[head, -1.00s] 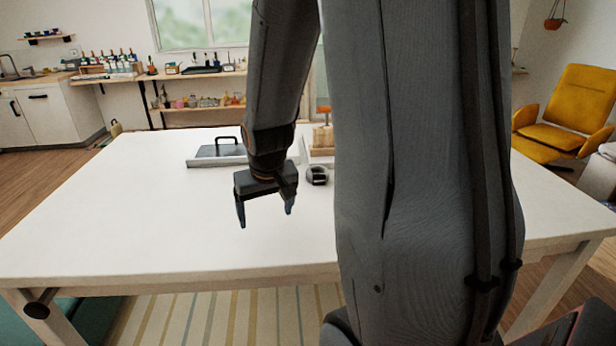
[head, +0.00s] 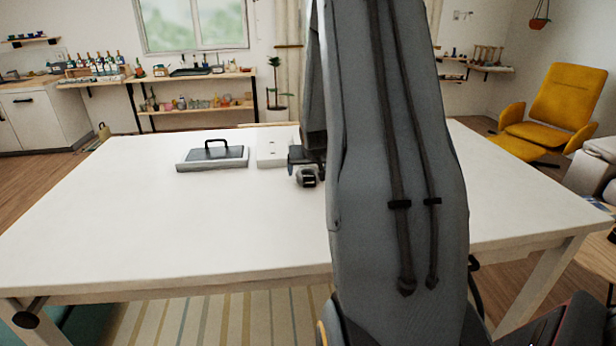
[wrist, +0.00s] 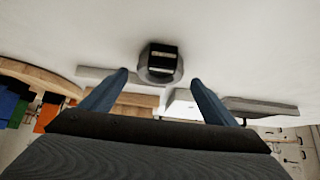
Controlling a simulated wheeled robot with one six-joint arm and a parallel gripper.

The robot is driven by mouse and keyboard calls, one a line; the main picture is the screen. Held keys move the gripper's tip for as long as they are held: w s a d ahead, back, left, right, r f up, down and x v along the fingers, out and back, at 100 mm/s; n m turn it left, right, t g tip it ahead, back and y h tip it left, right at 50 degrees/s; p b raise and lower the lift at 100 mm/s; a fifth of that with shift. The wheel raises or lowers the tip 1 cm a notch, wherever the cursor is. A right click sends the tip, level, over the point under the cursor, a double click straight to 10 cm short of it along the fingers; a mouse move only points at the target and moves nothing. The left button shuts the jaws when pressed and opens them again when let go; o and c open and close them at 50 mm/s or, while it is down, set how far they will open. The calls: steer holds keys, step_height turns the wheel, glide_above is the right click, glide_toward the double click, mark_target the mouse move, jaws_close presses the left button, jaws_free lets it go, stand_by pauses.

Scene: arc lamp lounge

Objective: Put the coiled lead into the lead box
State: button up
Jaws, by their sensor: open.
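The coiled lead (head: 307,177), a small dark grey coil with a black and pale band, lies on the white table. In the wrist view the coiled lead (wrist: 161,74) shows between and just beyond my fingertips. My gripper (wrist: 159,79) is open with nothing held, its two blue fingers apart. In the head view my arm hides most of the gripper, behind the coil. A low grey box with a dark, handled top (head: 213,157) sits left of the coil; I cannot tell for sure whether it is the lead box. A flat white piece (head: 277,153) lies beside it.
The white table (head: 150,225) is clear at the front and left. Wooden items (wrist: 135,99) stand near the coil in the wrist view, mostly hidden by my arm in the head view. A yellow chair (head: 560,105) stands beyond the right side.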

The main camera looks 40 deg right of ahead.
mark_target(308, 172)
steer(key=shift+p+x, duration=0.45)
steer(key=shift+x, duration=1.4)
steer(key=c, duration=1.3)
steer(key=shift+o, duration=0.2)
steer(key=shift+r, duration=0.15)
